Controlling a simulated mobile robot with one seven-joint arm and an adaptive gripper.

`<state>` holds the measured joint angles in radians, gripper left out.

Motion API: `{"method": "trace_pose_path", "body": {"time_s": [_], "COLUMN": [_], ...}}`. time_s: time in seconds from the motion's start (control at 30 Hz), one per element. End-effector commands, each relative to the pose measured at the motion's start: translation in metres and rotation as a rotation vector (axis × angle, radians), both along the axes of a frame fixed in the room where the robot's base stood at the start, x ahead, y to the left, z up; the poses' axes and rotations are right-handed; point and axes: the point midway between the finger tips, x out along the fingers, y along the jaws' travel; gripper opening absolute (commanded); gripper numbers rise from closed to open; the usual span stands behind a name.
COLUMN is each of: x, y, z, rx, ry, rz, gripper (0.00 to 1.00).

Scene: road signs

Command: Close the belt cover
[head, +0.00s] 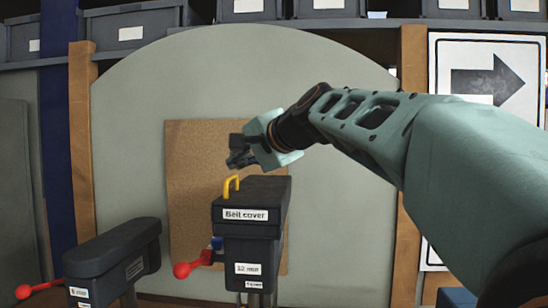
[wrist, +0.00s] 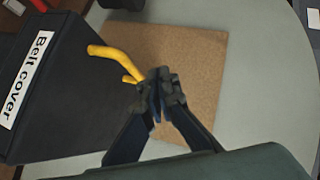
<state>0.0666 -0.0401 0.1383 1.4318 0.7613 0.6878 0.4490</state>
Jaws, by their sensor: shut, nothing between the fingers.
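The black belt cover (head: 265,190), labelled "Belt cover", lies on top of a black machine housing labelled "12 mm" (head: 236,250). It looks level, and I see no clear gap beneath it from here. A yellow handle (head: 231,186) stands at its left end. My gripper (head: 236,160) is above and behind the handle in the head view, shut and empty. In the wrist view the cover (wrist: 60,85) fills the left side. The handle (wrist: 110,55) reaches toward my shut fingertips (wrist: 163,84); I cannot tell whether they touch.
A red-knobbed lever (head: 190,268) sticks out left of the housing. Another black machine (head: 110,252) with a red lever stands at the lower left. A brown board (head: 190,160) and a grey rounded panel (head: 330,220) are behind. Bins line the shelf above.

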Motion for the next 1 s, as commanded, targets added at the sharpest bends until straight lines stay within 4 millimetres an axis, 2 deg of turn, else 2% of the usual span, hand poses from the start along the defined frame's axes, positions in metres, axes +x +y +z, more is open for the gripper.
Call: {"method": "trace_pose_path", "body": {"time_s": [0.13, 0.4, 0.87, 1.0], "x": [0.0012, 0.0024, 0.0024, 0.0025], "y": [0.0079, 0.0123, 0.0124, 0.0126], "z": [-0.0083, -0.0121, -0.0118, -0.0051], "rx": [-0.001, 0.0, -0.001, -0.002], "ry": [0.001, 0.0, 0.0, -0.002], "rz": [0.003, 0.001, 0.001, 0.002], "gripper": [0.0, 0.0, 0.0, 0.0]}}
